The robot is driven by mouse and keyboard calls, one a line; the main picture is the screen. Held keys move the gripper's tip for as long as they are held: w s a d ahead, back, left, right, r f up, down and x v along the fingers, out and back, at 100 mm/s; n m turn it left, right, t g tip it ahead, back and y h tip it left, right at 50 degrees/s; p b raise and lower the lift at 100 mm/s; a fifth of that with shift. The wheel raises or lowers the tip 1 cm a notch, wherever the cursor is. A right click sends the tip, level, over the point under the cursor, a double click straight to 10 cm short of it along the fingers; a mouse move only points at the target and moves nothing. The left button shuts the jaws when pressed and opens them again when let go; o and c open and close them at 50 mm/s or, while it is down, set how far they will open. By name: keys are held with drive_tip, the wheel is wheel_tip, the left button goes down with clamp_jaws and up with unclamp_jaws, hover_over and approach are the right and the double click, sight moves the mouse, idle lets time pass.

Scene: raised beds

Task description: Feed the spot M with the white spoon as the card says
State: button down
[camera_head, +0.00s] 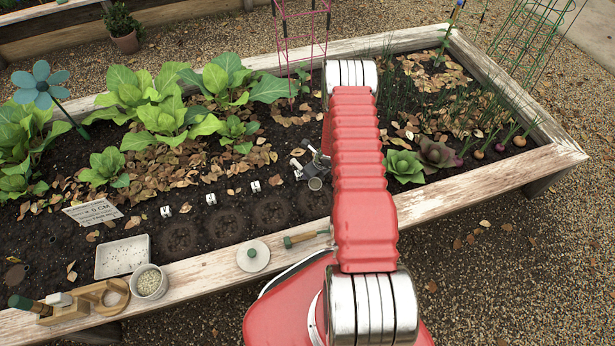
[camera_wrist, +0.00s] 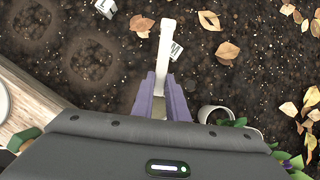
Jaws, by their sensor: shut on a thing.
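My gripper (camera_wrist: 162,88) is shut on the white spoon (camera_wrist: 164,55), which points away from the purple fingers over dark soil. In the head view my gripper (camera_head: 314,166) is low over the bed, partly behind my red arm. A white marker tag (camera_wrist: 176,51) stands just right of the spoon; its letter is too small to read. In the head view, small white tags (camera_head: 211,198) stand in a row behind round soil patches (camera_head: 227,225). The card (camera_head: 92,211) stands at the left; "CM" shows, the rest is unclear. A bowl (camera_head: 148,293) holds pale granules on the front rim.
A white tray (camera_head: 98,270) lies at the bed's front left. Leafy plants and dry leaves lie behind. A pale cup-like thing (camera_wrist: 204,112) is beside the fingers.

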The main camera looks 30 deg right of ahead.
sight(314, 182)
drive_tip(key=shift+s+d+f+m, duration=0.25)
drive_tip(key=shift+s+f+m, duration=0.05)
drive_tip(key=shift+s, duration=0.15)
drive_tip(key=shift+s+a+f+t, duration=0.1)
drive_tip(key=shift+s+t, duration=0.1)
drive_tip(key=shift+t, duration=0.2)
drive_tip(key=shift+s+t, duration=0.15)
drive_tip(key=shift+t, duration=0.15)
drive_tip(key=shift+s+d+f+t+y, duration=0.15)
drive_tip(key=shift+s+f+t, duration=0.25)
drive_tip(key=shift+t, duration=0.5)
drive_tip(key=shift+s+d+f+t+y, duration=0.15)
drive_tip(key=shift+s+t, duration=0.35)
drive_tip(key=shift+t, duration=0.4)
drive_tip(key=shift+s+d+f+t+y, duration=0.1)
drive_tip(key=shift+s+f+t, duration=0.3)
drive_tip(key=shift+t, duration=0.5)
drive_tip(key=shift+s+d+f+t+y, duration=0.15)
drive_tip(key=shift+s+t, duration=0.25)
drive_tip(key=shift+t, duration=0.45)
drive_tip(key=shift+s+a+r+t+y, duration=0.1)
drive_tip(key=shift+s+t+y, duration=0.25)
drive_tip(key=shift+t, duration=0.55)
drive_tip(key=shift+s+d+f+t+y, duration=0.1)
drive_tip(key=shift+s+t, duration=0.4)
drive_tip(key=shift+t, duration=0.35)
